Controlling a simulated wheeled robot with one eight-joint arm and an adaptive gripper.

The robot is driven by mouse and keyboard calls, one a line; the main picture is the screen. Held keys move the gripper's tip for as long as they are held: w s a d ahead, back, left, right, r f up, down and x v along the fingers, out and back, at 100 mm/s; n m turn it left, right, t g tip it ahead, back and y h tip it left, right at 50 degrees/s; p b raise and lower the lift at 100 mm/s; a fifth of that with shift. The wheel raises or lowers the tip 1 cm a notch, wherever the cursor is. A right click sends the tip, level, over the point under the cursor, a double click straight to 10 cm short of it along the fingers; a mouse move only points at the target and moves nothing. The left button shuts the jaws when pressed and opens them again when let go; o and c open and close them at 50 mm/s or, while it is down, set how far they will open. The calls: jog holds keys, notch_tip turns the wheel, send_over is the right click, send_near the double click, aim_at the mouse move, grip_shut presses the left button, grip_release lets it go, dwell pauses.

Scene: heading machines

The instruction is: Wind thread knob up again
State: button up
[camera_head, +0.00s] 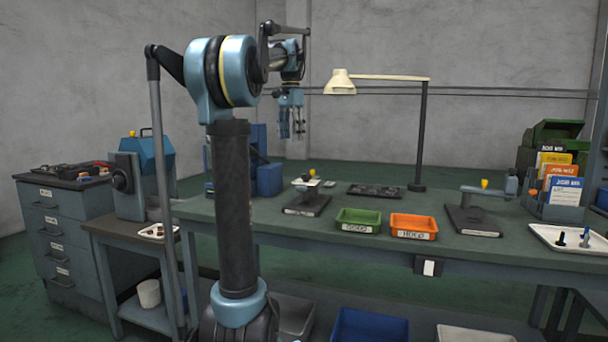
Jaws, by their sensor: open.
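My gripper (291,132) hangs in the air above the back of the workbench, fingers pointing down and apart, with nothing seen between them. A small dark-based fixture (308,203) stands on the bench below it, with a small orange-yellow knob (312,172) on top. A second fixture (472,220) stands at the right, with a yellow knob (484,184) on its grey arm and an orange knob (533,192) at its right end. Which of these is the thread knob I cannot tell. My gripper touches none of them.
A green bin (358,226) and an orange bin (414,233) sit at the bench front. A lamp (421,140) stands behind them. A white tray (550,238) holds bolts at the right. A blue machine (150,160) stands at the left. My arm hides part of the bench.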

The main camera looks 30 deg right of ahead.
notch_tip(320, 180, up, 2)
jog(key=m, duration=0.2)
send_over(306, 178)
jog(key=w, duration=0.2)
jog(key=d, duration=0.1)
jog(key=f, duration=1.6)
jog(key=shift+s+f, duration=0.2)
jog(key=shift+f, duration=0.2)
jog(key=c, duration=1)
jog(key=shift+a, duration=0.1)
jog(key=shift+c, duration=0.2)
